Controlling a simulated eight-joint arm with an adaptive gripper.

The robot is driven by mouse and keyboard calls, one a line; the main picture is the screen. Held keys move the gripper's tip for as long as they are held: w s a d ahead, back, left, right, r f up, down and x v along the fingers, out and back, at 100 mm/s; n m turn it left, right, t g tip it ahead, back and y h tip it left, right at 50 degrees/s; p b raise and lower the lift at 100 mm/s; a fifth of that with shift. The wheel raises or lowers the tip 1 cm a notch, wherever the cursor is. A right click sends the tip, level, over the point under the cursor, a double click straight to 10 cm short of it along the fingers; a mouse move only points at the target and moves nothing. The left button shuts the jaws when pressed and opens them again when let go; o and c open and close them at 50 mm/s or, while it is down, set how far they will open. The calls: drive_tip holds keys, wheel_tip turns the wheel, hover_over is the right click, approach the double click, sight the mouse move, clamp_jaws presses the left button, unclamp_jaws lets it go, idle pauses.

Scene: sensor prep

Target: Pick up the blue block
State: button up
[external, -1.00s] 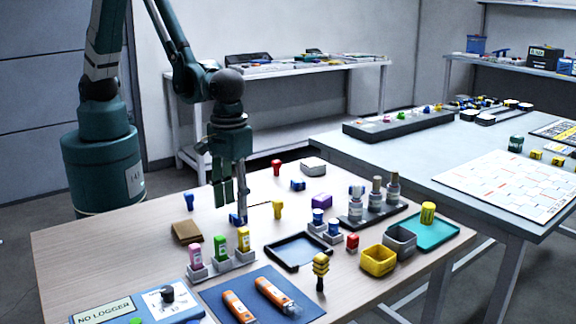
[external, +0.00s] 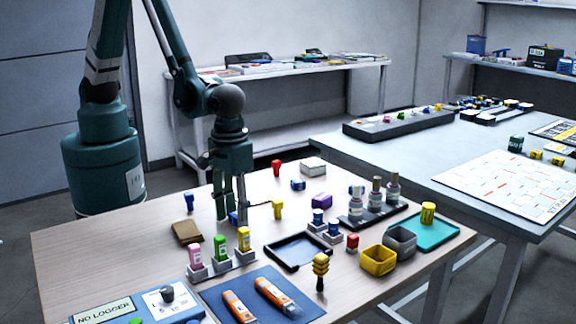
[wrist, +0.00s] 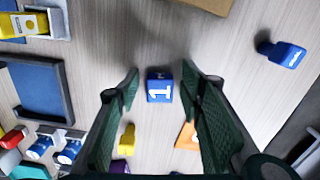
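The blue block (wrist: 159,88), marked with a white "1", lies on the wooden table. In the wrist view it sits between the two fingers of my gripper (wrist: 160,71), with a gap showing on each side. My gripper is open, with its fingers pointing down. In the external view my gripper (external: 232,220) is low over the table, and the blue block (external: 234,217) is partly hidden by its fingers.
A brown box (external: 187,233) stands close in front of my gripper. A yellow piece (external: 278,209) stands to its right and a blue piece (external: 189,202) to its left. A dark-rimmed tray (external: 299,252) and a holder with coloured bottles (external: 222,264) are nearer the camera.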

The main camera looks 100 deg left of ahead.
sight(234, 215)
drive_tip(key=c, duration=0.7)
drive_tip(key=shift+r, duration=0.1)
wheel_tip(234, 215, up, 10)
drive_tip(key=p, duration=0.2)
idle(0.7)
